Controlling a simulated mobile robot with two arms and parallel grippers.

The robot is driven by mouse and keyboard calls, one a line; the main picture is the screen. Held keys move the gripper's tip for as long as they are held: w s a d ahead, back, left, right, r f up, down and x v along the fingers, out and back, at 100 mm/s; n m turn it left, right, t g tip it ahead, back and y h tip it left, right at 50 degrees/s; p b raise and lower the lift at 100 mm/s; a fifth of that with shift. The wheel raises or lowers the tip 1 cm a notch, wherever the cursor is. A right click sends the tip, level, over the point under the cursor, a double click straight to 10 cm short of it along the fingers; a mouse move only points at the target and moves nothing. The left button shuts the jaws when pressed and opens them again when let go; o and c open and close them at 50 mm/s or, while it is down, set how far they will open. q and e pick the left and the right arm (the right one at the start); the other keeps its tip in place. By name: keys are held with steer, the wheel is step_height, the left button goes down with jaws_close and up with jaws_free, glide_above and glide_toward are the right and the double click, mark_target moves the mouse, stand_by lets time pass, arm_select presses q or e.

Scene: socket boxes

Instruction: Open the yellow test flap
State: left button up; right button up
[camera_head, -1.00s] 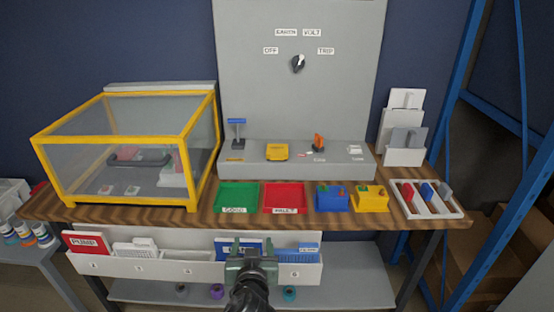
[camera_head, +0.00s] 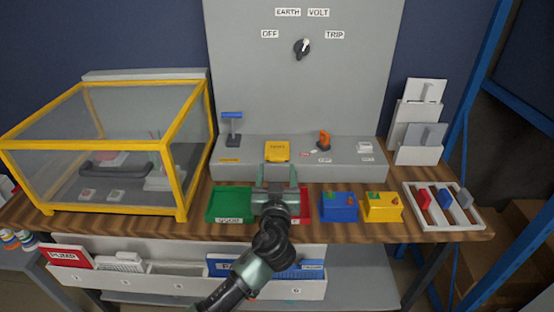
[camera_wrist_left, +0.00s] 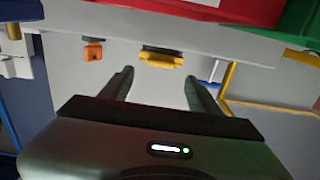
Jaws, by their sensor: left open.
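The yellow test flap (camera_head: 277,151) sits on the grey ledge of the panel, in the middle of the head view. Its top looks flat and down. In the left wrist view the flap (camera_wrist_left: 162,58) shows beyond the fingertips, roughly between them. My left gripper (camera_head: 278,172) is open and empty, just in front of the flap and apart from it. The gripper's two fingers (camera_wrist_left: 158,80) stand spread in the wrist view. The gripper and wrist hide parts of the green and red trays. My right gripper is not in view.
An orange switch (camera_head: 324,140) stands right of the flap and a blue-topped lever (camera_head: 232,128) stands left. Below are the green tray (camera_head: 229,203), the blue box (camera_head: 339,206) and the yellow box (camera_head: 382,207). A yellow-framed clear case (camera_head: 182,190) is at left.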

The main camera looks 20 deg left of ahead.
mark_target(277, 159)
arm_select(q)
steer(key=x, duration=0.4)
steer(key=shift+w+a+f, duration=0.1)
steer(key=shift+w, duration=0.05)
jaws_close()
